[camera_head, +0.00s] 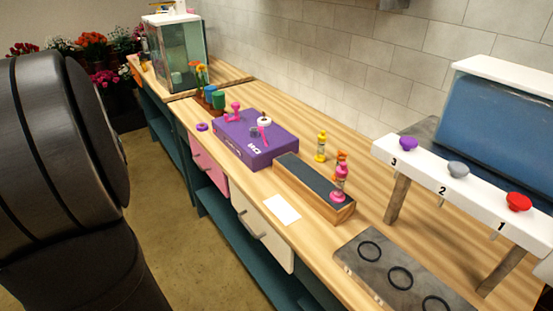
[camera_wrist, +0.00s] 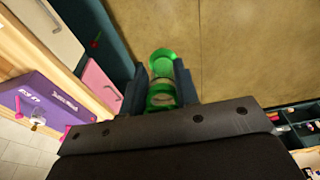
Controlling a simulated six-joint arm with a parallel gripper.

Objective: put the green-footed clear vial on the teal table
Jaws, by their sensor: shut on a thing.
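My gripper (camera_wrist: 158,78) is shut on the green-footed clear vial (camera_wrist: 162,63) in the wrist view. The vial is between the two dark fingers, with a round green end and a green ring showing and clear wall between them. Floor shows behind it. In the head view neither the gripper nor this vial shows; my dark arm fills the left side. I cannot make out a separate teal table in either view; teal framing (camera_head: 225,222) shows under the wooden counter.
The wooden counter (camera_head: 366,190) bears a purple box (camera_head: 238,150), a dark-topped wooden block (camera_head: 305,184), pink, orange and yellow vials, and a grey plate with rings (camera_head: 385,272). A white numbered rack (camera_head: 430,180) stands at right. A shelf with small items (camera_wrist: 303,128) shows in the wrist view.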

